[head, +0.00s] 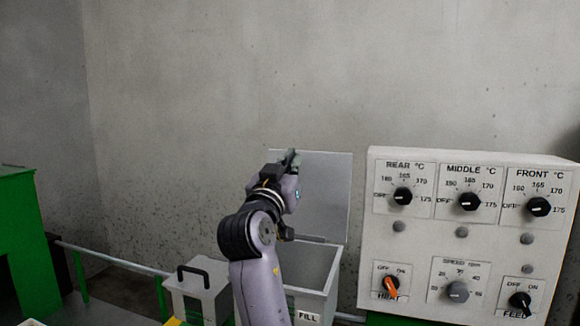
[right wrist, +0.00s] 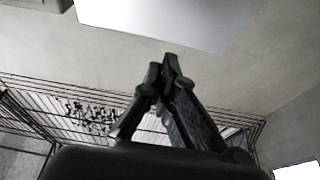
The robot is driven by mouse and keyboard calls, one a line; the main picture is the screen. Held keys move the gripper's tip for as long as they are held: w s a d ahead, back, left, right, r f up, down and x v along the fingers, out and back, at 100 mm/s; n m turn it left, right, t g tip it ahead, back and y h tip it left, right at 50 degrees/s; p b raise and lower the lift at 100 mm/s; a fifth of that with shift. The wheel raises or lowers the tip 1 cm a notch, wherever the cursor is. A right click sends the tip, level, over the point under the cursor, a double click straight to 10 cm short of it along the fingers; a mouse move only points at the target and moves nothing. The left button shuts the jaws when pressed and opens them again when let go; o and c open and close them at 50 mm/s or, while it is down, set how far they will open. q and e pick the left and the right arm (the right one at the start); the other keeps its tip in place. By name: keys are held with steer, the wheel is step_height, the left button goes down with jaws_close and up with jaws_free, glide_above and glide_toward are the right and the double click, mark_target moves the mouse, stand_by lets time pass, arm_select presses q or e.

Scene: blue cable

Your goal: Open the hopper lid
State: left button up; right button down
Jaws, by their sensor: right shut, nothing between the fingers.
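The hopper (head: 318,283) is a light grey open-topped box with a FILL label, low in the middle of the head view. Its lid (head: 328,190), a flat pale grey panel, stands raised and about upright behind the opening. My right gripper (head: 291,158) is at the lid's upper left edge, pointing up; I cannot tell whether it touches the lid. It is shut and empty. In the right wrist view its fingertips (right wrist: 170,66) meet, below a pale flat panel (right wrist: 165,15) that looks like the lid. My right arm hides the hopper's left side. My left gripper is out of view.
A control panel (head: 413,253) with several knobs and an orange heat switch stands right of the hopper. A grey box (head: 195,302) with a black handle is at its left. A green machine part (head: 18,245) and rail are farther left. The concrete wall is behind.

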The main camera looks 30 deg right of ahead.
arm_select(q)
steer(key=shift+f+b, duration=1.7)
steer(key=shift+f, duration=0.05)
arm_select(e)
steer(key=s+a+r, duration=0.1)
steer(key=s+a, duration=0.5)
steer(key=shift+a, duration=0.35)
